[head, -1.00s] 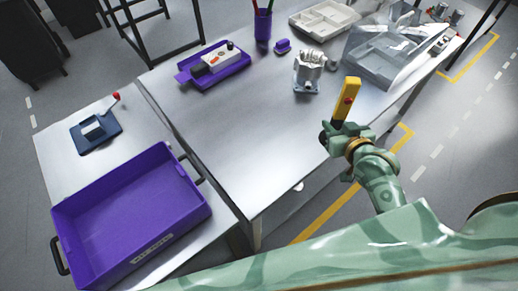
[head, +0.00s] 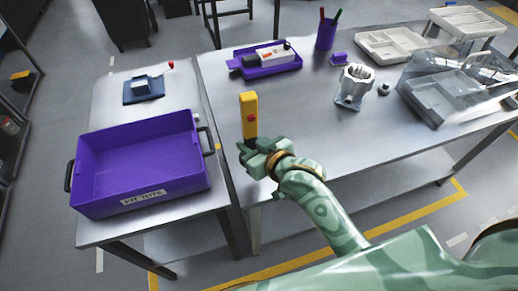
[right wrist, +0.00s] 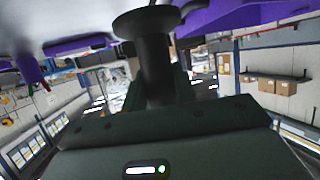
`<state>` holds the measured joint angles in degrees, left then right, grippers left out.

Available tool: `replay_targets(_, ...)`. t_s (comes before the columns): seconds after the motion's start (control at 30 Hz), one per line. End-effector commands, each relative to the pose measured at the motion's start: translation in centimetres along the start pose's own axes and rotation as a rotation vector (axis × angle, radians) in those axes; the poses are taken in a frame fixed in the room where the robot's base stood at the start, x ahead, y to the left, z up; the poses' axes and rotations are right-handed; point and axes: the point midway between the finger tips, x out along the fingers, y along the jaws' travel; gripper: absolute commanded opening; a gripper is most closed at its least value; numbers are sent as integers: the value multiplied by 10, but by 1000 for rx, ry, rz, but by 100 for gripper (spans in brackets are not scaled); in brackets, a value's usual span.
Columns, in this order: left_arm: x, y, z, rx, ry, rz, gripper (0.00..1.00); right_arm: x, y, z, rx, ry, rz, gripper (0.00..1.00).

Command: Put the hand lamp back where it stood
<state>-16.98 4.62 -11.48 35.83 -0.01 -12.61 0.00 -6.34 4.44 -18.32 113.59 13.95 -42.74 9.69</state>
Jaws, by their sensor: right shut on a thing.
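The hand lamp (head: 249,116) is a yellow upright bar with a red button, in the middle of the head view. My right gripper (head: 250,148) is shut on its lower end, which the fingers partly hide. The lamp shows above the left front part of the large steel table, near the seam with the lower side table. In the right wrist view a black, flanged cylinder (right wrist: 152,55) stands between the fingers, seemingly the lamp's dark end. My left gripper is not in view.
A purple tote (head: 140,198) stands on the side table (head: 105,100), behind it a blue fixture (head: 144,88) with a red-knobbed lever. The large table (head: 310,115) holds a purple tray (head: 264,70), a pen cup (head: 326,34), a machined housing (head: 355,84) and a clear box (head: 440,95). Its front middle is bare.

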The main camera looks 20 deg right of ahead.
Motion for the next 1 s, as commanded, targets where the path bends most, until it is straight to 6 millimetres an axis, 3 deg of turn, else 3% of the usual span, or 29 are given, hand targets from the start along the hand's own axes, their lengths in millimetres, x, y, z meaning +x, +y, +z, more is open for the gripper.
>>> replay_targets(0.13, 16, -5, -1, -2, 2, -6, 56, 35, 37, 12, -3, 0, 3, 1)
replay_targets(0.3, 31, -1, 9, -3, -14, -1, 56, 63, 56, 39, -1, -2, 1, 1)
replay_targets(0.57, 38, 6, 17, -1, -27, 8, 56, 78, 68, 49, -1, 0, 1, 1)
replay_targets(0.77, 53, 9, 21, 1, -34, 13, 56, 92, 71, 80, 1, -3, 1, 1)
replay_targets(1.0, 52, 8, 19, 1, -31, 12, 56, 92, 71, 79, 0, 1, 1, 1)
